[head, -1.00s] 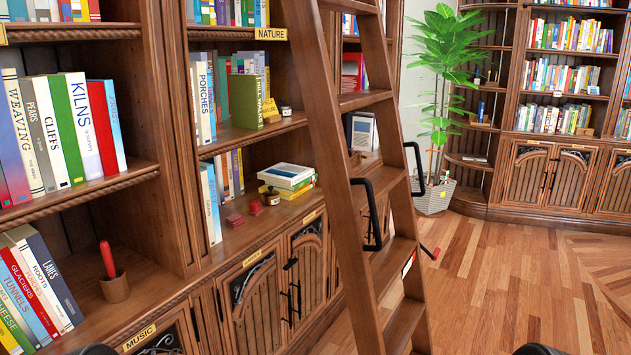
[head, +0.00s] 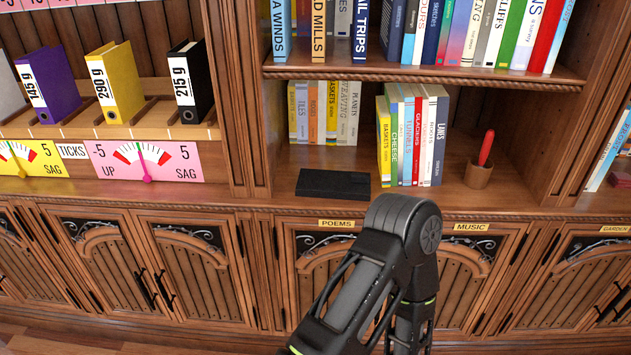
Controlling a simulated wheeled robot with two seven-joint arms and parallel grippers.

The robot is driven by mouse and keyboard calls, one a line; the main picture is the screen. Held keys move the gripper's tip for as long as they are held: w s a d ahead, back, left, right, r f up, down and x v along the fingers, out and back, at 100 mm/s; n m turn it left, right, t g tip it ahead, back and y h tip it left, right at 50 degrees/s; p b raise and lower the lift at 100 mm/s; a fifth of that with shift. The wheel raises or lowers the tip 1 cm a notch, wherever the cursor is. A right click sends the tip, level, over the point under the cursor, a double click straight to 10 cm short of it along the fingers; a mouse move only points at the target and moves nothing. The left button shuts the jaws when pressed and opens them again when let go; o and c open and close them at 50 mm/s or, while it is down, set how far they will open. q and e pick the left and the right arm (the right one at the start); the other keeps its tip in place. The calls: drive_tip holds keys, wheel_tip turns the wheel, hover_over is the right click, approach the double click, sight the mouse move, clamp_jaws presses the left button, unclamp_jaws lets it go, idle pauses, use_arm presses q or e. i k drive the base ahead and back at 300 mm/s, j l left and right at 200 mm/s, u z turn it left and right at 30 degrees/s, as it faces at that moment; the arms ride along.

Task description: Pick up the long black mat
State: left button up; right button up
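The long black mat (head: 333,184) lies flat on the ledge of the middle bookcase, in front of a row of books and above the POEMS label. It looks like a dark, flat rectangle. One of my black arms rises from the bottom centre of the head view, its bent joint just right of and below the mat, apart from it as far as I can tell. The arm folds back down, and no fingertips show. Neither gripper is in the picture.
Upright books (head: 412,135) stand right of the mat, with a brown cup (head: 478,176) holding a red stick beyond them. On the left, weight-labelled binders (head: 115,82) stand above dial panels (head: 145,161). Closed cabinet doors (head: 190,270) run below the ledge.

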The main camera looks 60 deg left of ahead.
sight(317, 180)
drive_tip(key=u, duration=1.7)
